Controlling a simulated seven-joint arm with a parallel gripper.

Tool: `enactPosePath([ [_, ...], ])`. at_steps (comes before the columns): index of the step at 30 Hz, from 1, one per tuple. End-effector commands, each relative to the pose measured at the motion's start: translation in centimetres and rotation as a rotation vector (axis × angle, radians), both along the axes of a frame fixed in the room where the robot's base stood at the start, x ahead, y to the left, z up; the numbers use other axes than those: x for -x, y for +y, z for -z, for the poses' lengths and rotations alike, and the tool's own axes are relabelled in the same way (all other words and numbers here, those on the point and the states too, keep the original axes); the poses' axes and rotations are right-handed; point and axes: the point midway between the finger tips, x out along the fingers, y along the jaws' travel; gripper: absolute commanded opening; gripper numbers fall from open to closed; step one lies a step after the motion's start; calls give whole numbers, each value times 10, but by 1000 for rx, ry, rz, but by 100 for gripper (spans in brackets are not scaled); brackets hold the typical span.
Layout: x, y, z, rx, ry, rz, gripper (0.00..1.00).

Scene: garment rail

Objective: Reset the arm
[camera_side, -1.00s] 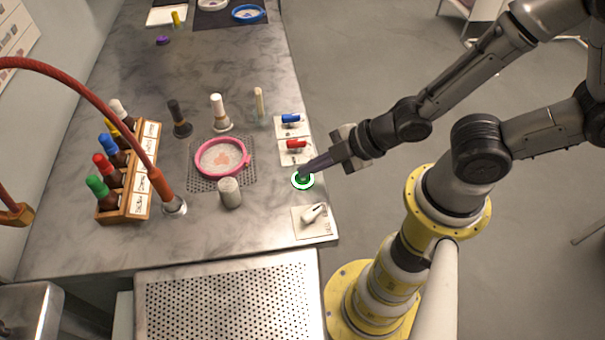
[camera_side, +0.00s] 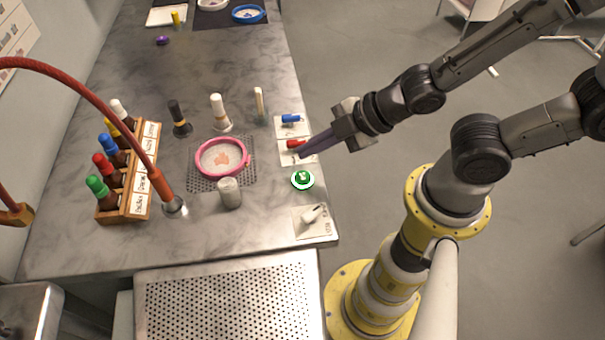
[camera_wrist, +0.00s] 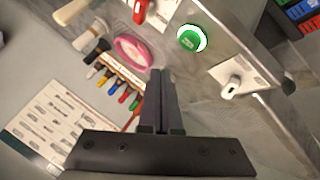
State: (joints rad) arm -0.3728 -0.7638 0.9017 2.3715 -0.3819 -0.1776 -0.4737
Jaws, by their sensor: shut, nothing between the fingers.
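My gripper (camera_side: 303,156) is shut and empty, with its fingertips above the right edge of the metal bench in the side view. In the wrist view its two dark fingers (camera_wrist: 159,72) lie together. A round green button with a white rim (camera_side: 303,178) sits on the bench near that edge, a little nearer the camera than my fingertips and apart from them. The green button also shows in the wrist view (camera_wrist: 190,39), ahead and to the right of the fingers. The red switch (camera_side: 297,143) is partly close behind my fingertips.
A blue switch (camera_side: 291,118) and a white switch (camera_side: 313,214) line the bench's right edge. A pink-rimmed dish (camera_side: 222,157), a grey cylinder (camera_side: 230,192) and a wooden rack of capped bottles (camera_side: 143,175) stand further left. A red hose (camera_side: 95,100) arches over the left side.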

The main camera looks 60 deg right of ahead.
Motion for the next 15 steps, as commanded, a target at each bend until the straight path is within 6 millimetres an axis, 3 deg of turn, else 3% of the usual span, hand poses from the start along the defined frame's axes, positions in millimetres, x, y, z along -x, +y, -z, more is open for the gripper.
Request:
enactPosePath([
  [12, -2, -4, -3, -1, 0, 15, 0],
  [15, -15, -13, -24, -19, -48, 64, 0],
])
